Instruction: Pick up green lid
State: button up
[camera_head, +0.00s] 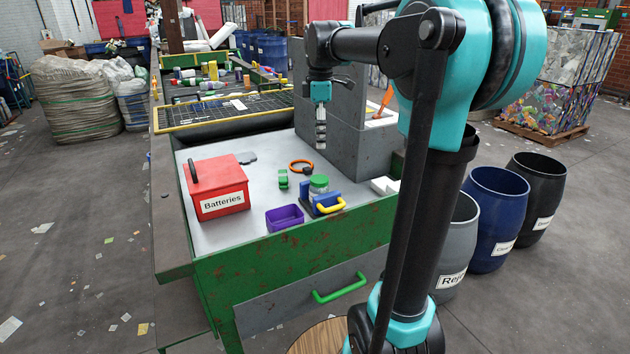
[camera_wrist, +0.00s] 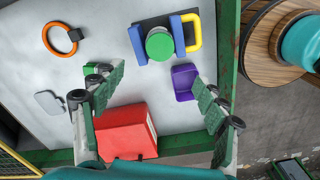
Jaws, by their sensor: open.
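The green lid (camera_head: 319,180) sits on top of a clear jar (camera_head: 319,190) on the grey worktable. The jar stands in a blue holder (camera_head: 326,207) with a yellow handle. In the wrist view the round green lid (camera_wrist: 160,43) lies at the upper middle, between two blue bars. My gripper (camera_head: 320,138) hangs above the table behind the lid in the head view, apart from it. In the wrist view my gripper (camera_wrist: 158,84) has its fingers spread wide with nothing between them.
A purple bin (camera_head: 285,218) and a red Batteries box (camera_head: 216,188) stand left of the holder. A small green object (camera_head: 283,180) and an orange ring (camera_head: 301,166) lie close by. A grey block (camera_head: 352,135) rises at the back right.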

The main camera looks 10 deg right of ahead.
aim_at(321, 179)
jog(key=f, duration=1.3)
jog(key=shift+d, duration=0.25)
jog(key=shift+r, duration=0.1)
jog(key=shift+c, duration=0.3)
jog(key=c, duration=0.7)
